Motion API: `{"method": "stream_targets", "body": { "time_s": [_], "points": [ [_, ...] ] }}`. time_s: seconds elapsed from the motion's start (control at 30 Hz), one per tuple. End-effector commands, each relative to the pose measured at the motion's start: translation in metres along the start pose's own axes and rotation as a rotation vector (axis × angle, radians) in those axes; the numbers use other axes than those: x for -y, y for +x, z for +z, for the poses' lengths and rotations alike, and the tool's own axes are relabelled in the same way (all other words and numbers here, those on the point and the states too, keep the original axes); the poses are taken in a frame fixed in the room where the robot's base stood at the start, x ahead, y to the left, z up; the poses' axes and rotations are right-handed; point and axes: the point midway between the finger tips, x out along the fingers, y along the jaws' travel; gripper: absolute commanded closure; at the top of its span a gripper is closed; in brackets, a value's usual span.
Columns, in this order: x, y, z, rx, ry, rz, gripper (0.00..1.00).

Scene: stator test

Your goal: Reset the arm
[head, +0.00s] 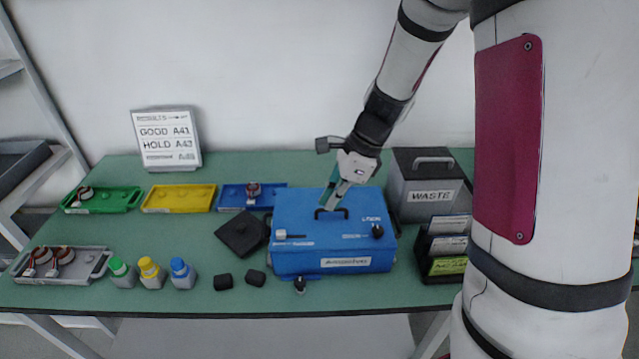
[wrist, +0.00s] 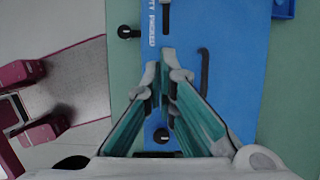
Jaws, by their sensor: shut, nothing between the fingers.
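My gripper (head: 332,197) is above the top of the blue box (head: 345,264), close to the box's black handle (head: 331,212). In the wrist view my gripper (wrist: 166,82) points down over the blue box (wrist: 225,85), with its teal-padded fingers shut and nothing between them. The black handle also shows in the wrist view (wrist: 203,72), just right of the fingertips and apart from them in that view. My arm reaches in from the upper right in the head view.
A grey waste bin (head: 432,197) and a black card holder (head: 443,247) stand right of the box. Green (head: 102,201), yellow (head: 179,199) and blue (head: 250,197) trays, a grey tray (head: 62,264), several bottles and a black square plate (head: 242,234) lie left.

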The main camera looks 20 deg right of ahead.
Motion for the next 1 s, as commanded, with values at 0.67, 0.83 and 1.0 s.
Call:
{"method": "stream_targets", "body": {
  "time_s": [0.67,0.83,1.0],
  "points": [
    [-0.086,-0.112,0.047,-0.116,-0.874,-0.098,1.0],
    [-0.124,-0.145,0.049,-0.221,-1.218,-0.122,1.0],
    [-0.161,-0.171,0.043,-0.358,-1.54,-0.128,1.0]
  ]
}}
